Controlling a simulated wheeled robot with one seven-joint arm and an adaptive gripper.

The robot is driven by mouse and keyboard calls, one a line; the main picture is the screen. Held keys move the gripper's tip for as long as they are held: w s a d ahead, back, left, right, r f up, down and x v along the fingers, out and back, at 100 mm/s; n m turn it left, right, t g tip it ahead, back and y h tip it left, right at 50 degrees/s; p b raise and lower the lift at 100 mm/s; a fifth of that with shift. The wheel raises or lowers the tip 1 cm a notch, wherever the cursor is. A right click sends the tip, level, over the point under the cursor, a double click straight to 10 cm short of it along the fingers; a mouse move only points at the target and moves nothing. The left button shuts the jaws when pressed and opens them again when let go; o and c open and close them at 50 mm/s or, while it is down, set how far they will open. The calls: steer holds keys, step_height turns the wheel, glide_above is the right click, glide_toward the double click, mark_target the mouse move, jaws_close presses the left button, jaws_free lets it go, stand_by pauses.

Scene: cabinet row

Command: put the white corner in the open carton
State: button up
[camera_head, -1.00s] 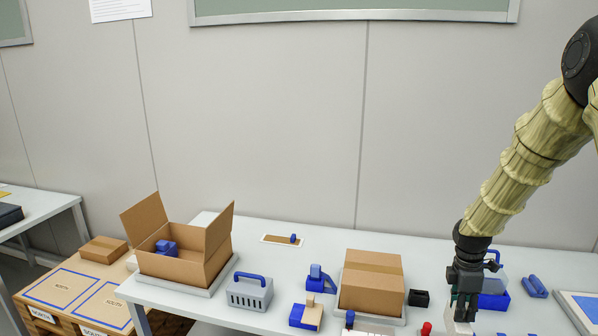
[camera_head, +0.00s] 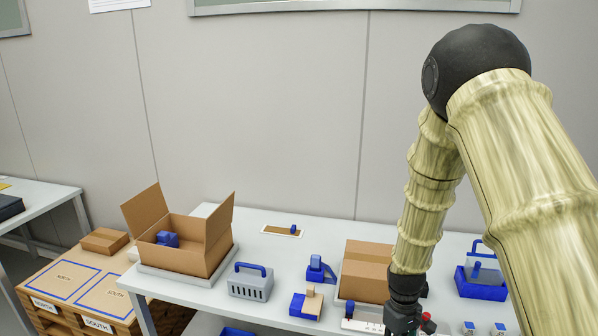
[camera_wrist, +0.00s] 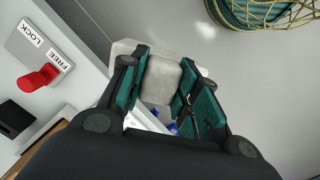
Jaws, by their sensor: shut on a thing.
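The open carton (camera_head: 196,245) stands on the left part of the table in the head view, flaps raised, with a blue piece (camera_head: 167,239) inside. My gripper (camera_wrist: 168,75) is shut on the white corner (camera_wrist: 160,82) in the wrist view; the corner is a pale block between the green-padded fingers, partly hidden by them. In the head view my wrist is at the bottom edge, in front of the closed carton and well right of the open carton. The fingertips and the white corner are not visible there.
A grey crate with a blue handle (camera_head: 251,281), blue parts (camera_head: 318,270) and a closed carton (camera_head: 367,269) stand between the open carton and my wrist. A red knob on a LOCK/FREE plate (camera_wrist: 38,78) is near the gripper. A blue bin (camera_head: 481,283) stands right.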

steer(key=s+a+f+m, duration=0.3)
steer(key=a+f+m, duration=0.1)
steer(key=a, duration=0.3)
steer(key=shift+a+f+m+y, duration=0.15)
steer(key=shift+a+m+y, duration=0.15)
steer(key=shift+a, duration=0.05)
steer(key=shift+s, duration=0.1)
steer(key=shift+w, duration=0.2)
stand_by(1.3)
